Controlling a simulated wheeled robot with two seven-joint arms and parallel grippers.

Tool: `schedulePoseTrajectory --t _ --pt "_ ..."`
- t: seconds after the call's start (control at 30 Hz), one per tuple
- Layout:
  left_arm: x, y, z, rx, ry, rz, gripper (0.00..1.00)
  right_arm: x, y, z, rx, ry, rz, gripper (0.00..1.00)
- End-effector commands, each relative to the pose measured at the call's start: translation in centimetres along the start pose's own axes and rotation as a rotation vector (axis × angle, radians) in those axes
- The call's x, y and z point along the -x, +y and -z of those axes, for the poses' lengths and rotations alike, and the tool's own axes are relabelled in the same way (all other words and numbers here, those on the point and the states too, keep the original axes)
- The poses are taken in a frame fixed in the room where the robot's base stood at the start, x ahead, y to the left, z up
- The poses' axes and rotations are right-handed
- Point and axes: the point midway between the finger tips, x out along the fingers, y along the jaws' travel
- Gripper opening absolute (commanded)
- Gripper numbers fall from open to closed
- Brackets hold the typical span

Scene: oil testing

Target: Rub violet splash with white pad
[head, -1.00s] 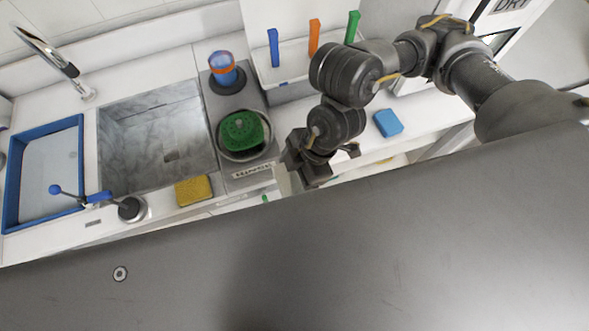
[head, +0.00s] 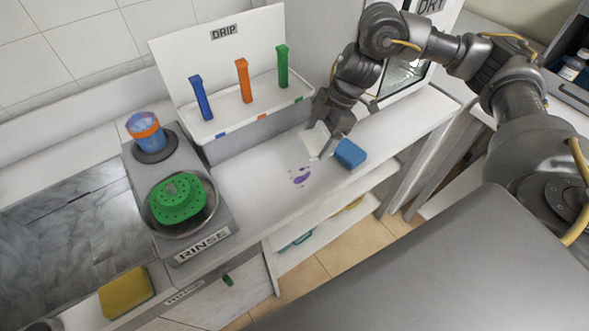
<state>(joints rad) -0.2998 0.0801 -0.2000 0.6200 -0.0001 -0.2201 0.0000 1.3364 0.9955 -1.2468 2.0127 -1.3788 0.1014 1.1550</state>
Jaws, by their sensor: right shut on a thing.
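The violet splash (head: 300,176) is a few small purple marks on the white counter, right of the rinse station. The white pad (head: 315,141) shows just above and right of the splash, in my right gripper (head: 326,144). The gripper is shut on it, pointing down toward the counter. Whether the pad touches the counter is hard to tell; it appears apart from the visible marks. The fingers hide part of the pad. My left gripper is not in view.
A blue block (head: 350,154) lies close to the right of my right gripper. The drip rack (head: 240,108) with blue, orange and green sticks stands behind. The rinse bowl (head: 210,220) with a green piece is on the left, and a yellow sponge (head: 126,292) lies front left.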

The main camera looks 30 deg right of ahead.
Motion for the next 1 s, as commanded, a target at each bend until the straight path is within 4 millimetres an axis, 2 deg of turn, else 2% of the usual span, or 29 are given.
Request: schedulePoseTrajectory --t 0.1,0.3,0.57,0.77,1.0 --pt "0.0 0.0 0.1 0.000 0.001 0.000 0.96 0.9 -0.2 -0.2 0.090 0.000 0.036 0.58" --pt "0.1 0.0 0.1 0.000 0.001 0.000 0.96 1.0 -1.3 0.5 0.245 -0.001 0.102 0.58" --pt "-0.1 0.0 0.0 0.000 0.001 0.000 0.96 0.8 -1.5 0.5 0.281 -0.001 0.117 0.58" --pt "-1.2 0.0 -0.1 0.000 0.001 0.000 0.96 -0.2 -1.5 -0.1 0.277 -0.002 0.115 0.58" --pt "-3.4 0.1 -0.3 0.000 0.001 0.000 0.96 -2.1 -1.7 -1.2 0.272 -0.002 0.113 0.58"
